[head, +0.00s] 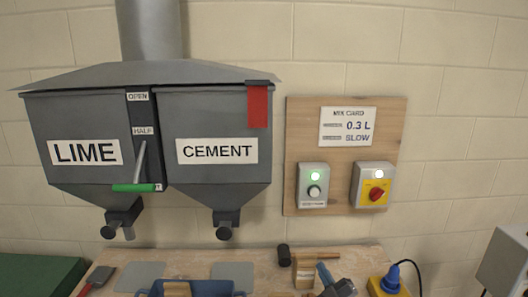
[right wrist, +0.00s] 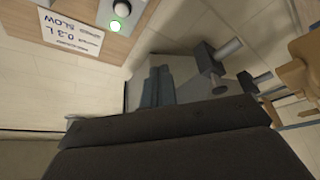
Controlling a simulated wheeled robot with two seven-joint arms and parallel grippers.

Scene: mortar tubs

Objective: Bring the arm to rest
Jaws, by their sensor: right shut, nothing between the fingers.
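My right gripper (head: 323,270) is low in the head view, over the bench's back part, right of the middle. Its fingers are together and hold nothing. In the right wrist view its closed grey-blue fingers (right wrist: 157,86) show beyond a large dark part of my own arm. The gripper appears clear of the hoppers and the switch board. My left gripper is not in view.
Grey lime (head: 87,152) and cement (head: 217,151) hoppers hang above the bench (head: 185,258), with a green-handled lever (head: 134,187) between them. A blue tub (head: 200,291), a hammer (head: 312,256) and a yellow socket box (head: 388,289) are near the gripper.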

